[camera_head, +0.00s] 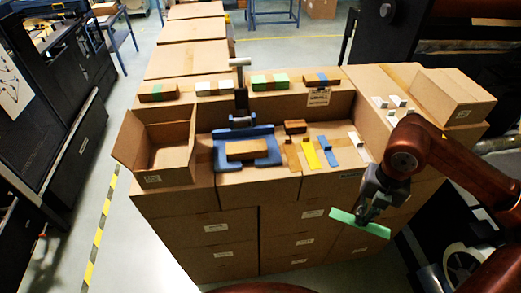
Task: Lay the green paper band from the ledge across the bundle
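The green paper band (360,223) is a flat light-green strip, held in the air in front of the stacked cartons at the lower right. My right gripper (369,208) is shut on it, and its fingers hide part of the strip. The bundle (247,149) looks like a brown block lying in a blue holder (219,154) on the carton top, left of and behind the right gripper. No band shows across it. My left gripper is not in view.
Strips in brown, yellow (311,155), blue (329,153) and white lie right of the holder. A grey upright post (240,85) stands behind it. Banded blocks line the raised back ledge.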

